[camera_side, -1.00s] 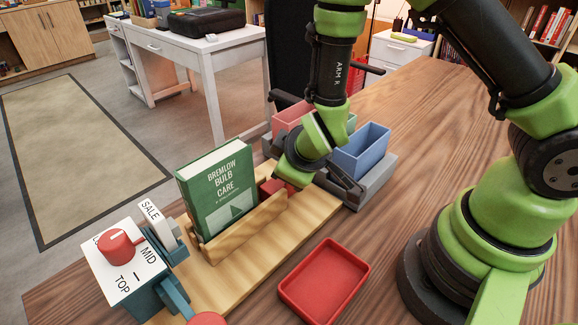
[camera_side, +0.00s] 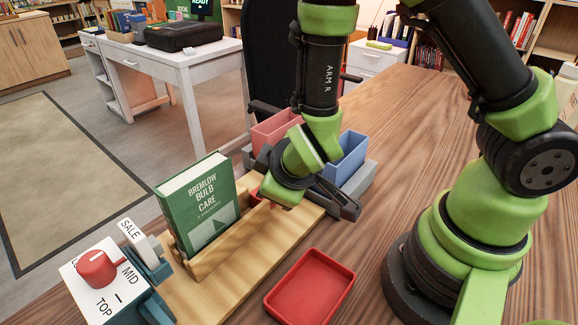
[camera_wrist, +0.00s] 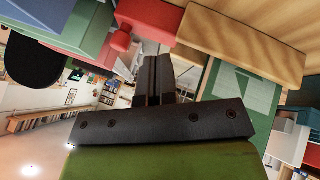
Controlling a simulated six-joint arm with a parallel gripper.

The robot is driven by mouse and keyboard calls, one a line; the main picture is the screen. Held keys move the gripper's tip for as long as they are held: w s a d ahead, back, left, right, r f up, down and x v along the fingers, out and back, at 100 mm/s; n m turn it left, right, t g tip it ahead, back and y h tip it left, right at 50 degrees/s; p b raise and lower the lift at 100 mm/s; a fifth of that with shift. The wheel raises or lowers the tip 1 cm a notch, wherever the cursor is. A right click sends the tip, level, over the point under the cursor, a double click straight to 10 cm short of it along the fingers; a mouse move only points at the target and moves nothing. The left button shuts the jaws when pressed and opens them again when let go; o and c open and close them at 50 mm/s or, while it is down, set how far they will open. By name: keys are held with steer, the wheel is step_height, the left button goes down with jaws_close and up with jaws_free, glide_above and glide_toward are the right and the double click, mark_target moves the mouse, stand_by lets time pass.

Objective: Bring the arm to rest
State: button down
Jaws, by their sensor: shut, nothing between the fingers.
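My gripper (camera_wrist: 156,80) shows in the wrist view with its two dark fingers together and nothing between them. In the side view its dark body (camera_side: 334,192) is low over the wooden stand, in front of the bins; its fingertips are hard to make out there. A red block with a round knob (camera_wrist: 121,38) appears just beyond the fingers in the wrist view. Contact with it cannot be told. My arm is bent down from the upper right.
The green book (camera_side: 197,205) stands upright on the wooden stand (camera_side: 225,275), left of my gripper. A blue bin (camera_side: 346,153) and a pink bin (camera_side: 272,130) stand close behind. An empty red tray (camera_side: 310,288) lies in front. A red dial (camera_side: 98,268) is at lower left.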

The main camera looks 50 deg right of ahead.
steer(key=s+a+r+m+y, duration=0.1)
steer(key=r+y, duration=0.1)
steer(key=r, duration=0.4)
steer(key=s+a+r+m+t+y, duration=0.1)
steer(key=s+r+m+y, duration=0.15)
steer(key=r, duration=0.35)
steer(key=s+a+r+m+y, duration=0.1)
steer(key=r+y, duration=0.2)
steer(key=r, duration=0.3)
steer(key=s+d+r+m+h, duration=0.2)
steer(key=s+d+r+m, duration=0.1)
steer(key=s+d, duration=0.4)
steer(key=shift+s+r+m+g, duration=0.15)
steer(key=shift+s+m+g, duration=0.25)
steer(key=shift+s, duration=0.45)
